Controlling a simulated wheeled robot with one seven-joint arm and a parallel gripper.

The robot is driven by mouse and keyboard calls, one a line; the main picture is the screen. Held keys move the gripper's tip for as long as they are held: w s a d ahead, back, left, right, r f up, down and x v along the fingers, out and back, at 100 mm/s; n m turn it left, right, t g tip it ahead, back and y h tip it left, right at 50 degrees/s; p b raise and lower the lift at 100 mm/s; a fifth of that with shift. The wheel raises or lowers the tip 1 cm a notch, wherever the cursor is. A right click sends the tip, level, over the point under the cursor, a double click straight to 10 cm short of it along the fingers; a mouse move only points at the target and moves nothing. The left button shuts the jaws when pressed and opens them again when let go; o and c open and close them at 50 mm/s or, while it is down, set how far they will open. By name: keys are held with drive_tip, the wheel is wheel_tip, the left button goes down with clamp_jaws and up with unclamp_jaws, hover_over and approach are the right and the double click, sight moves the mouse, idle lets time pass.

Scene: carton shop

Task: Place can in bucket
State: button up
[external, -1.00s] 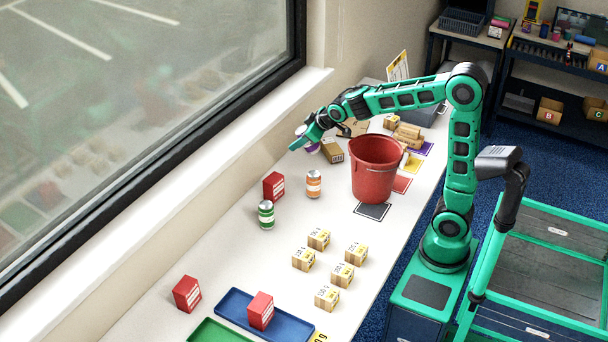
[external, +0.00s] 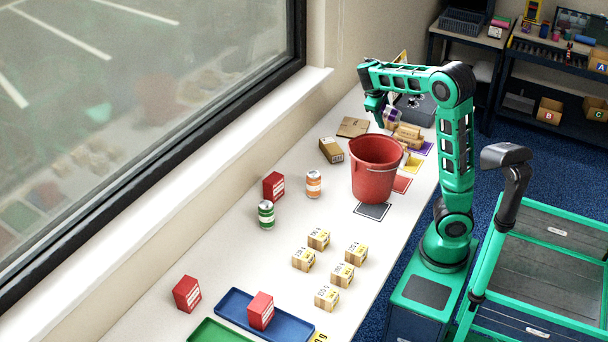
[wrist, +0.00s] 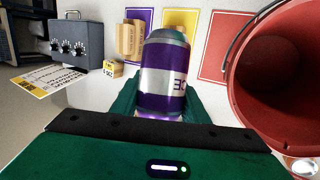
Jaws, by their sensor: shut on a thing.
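My gripper (external: 380,108) is shut on a purple can (wrist: 163,75) with a white label band and a grey top. In the wrist view the can stands out between the fingers. In the external view the can (external: 393,117) is partly hidden by my gripper, above the table and behind the bucket. The red bucket (external: 376,172) stands upright on the table, its open top facing up. In the wrist view the bucket (wrist: 262,100) is at the right, apart from the can. An orange can (external: 313,184) and a green can (external: 266,214) stand on the table left of the bucket.
Red boxes (external: 274,186) and several small cartons (external: 342,275) lie nearer the front. A blue tray (external: 236,304) holds a red box. A brown carton (external: 331,150) lies left behind the bucket. Coloured mats (external: 401,183) and a grey case (wrist: 80,42) are also near.

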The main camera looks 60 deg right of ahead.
sight(385, 117)
drive_tip(key=shift+g, duration=0.9)
drive_tip(key=s+a+r, duration=0.1)
drive_tip(key=a, duration=0.1)
drive_tip(key=s+a+r, duration=0.1)
drive_tip(key=a, duration=0.1)
drive_tip(key=a+r, duration=0.1)
drive_tip(key=a, duration=0.1)
drive_tip(key=shift+s+a+r, duration=0.1)
drive_tip(key=shift+s+r, duration=0.2)
drive_tip(key=shift+s, duration=0.1)
drive_tip(key=a+r+g, duration=0.2)
drive_tip(key=a+r, duration=0.1)
drive_tip(key=a, duration=0.7)
drive_tip(key=shift+m+t, duration=0.3)
drive_tip(key=shift+s+f, duration=0.15)
drive_tip(key=shift+f, duration=2.7)
drive_tip(key=shift+s+f, duration=0.15)
drive_tip(key=shift+f, duration=2.65)
drive_tip(key=o, duration=1.1)
drive_tip(key=shift+c, duration=0.2)
drive_tip(key=shift+r, duration=0.1)
